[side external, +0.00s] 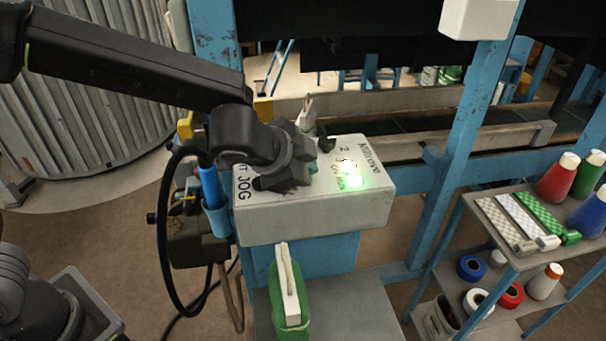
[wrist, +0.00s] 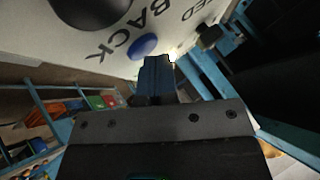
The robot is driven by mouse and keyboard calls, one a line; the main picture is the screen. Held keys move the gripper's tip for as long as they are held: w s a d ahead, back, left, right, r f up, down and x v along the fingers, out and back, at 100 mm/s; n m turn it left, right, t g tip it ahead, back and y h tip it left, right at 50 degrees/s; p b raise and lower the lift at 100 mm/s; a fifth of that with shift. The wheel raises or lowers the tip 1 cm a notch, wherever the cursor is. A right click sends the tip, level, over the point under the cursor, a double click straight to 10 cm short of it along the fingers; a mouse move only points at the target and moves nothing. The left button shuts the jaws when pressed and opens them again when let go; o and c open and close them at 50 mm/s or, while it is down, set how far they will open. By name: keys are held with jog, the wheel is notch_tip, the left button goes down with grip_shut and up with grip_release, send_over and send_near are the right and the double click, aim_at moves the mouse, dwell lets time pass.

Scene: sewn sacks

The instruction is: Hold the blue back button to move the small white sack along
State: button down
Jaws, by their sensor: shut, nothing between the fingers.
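The blue back button (wrist: 143,46) is on the face of the pale control box in the wrist view, next to the printed word BACK. My gripper (wrist: 157,62) is shut and empty, its fingertips right by the edge of the button. I cannot tell whether they touch it. In the side view my gripper (side external: 302,168) is over the left part of the control box (side external: 310,215) and hides the blue button there. I cannot make out a small white sack in either view.
Green (side external: 355,181) and white (side external: 347,166) lamps glow on the box. A toggle lever (side external: 326,145) stands behind my gripper. A green item with a pale upright strip (side external: 288,285) stands in front. A conveyor (side external: 450,140) runs behind; a shelf of cones and tape (side external: 515,250) is right.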

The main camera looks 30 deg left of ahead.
jog(key=shift+r, duration=0.85)
jog(key=shift+r, duration=2.55)
